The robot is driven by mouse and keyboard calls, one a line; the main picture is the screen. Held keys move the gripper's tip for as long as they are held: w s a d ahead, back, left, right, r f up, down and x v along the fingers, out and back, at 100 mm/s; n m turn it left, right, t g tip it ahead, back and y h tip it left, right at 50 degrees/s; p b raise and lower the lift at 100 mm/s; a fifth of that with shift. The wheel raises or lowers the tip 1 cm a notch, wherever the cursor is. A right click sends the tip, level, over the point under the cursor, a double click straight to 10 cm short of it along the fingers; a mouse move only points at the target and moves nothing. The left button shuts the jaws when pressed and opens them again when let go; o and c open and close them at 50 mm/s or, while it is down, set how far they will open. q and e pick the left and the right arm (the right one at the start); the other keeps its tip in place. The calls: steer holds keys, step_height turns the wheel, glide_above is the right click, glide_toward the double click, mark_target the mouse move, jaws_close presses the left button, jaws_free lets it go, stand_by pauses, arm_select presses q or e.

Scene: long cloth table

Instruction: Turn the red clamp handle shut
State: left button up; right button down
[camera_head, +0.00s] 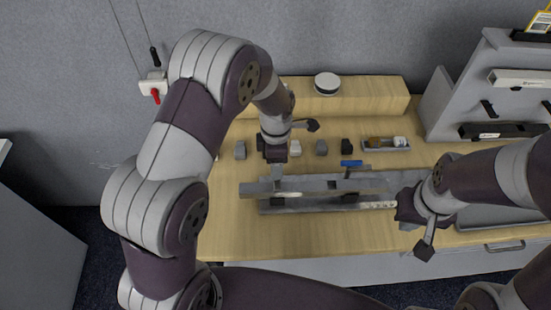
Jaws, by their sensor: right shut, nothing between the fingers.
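A long grey metal fixture (330,207) lies on the wooden table, with a grey bar along it. I make out no red clamp handle on the fixture; arms cover parts of the area. My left gripper (277,172) points down at the fixture's left part, and its fingers are too small to read. My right gripper (424,249) is shut and empty, at the fixture's right end near the table's front edge. The only red I see is a small red part (156,96) on a white box on the wall.
Several small grey and black blocks (321,147) stand behind the fixture. A blue piece (351,163) and a small tray (386,145) are near them. A white round thing (327,83) sits on the raised back ledge. A grey rack (490,85) stands at right.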

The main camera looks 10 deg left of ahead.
arm_select(q)
steer(key=shift+w+r, duration=0.2)
steer(key=o, duration=0.8)
steer(key=shift+o, duration=1.3)
steer(key=shift+s+d, duration=0.1)
steer(key=shift+r, duration=0.35)
step_height(320, 180, up, 12)
steer(key=b, duration=0.1)
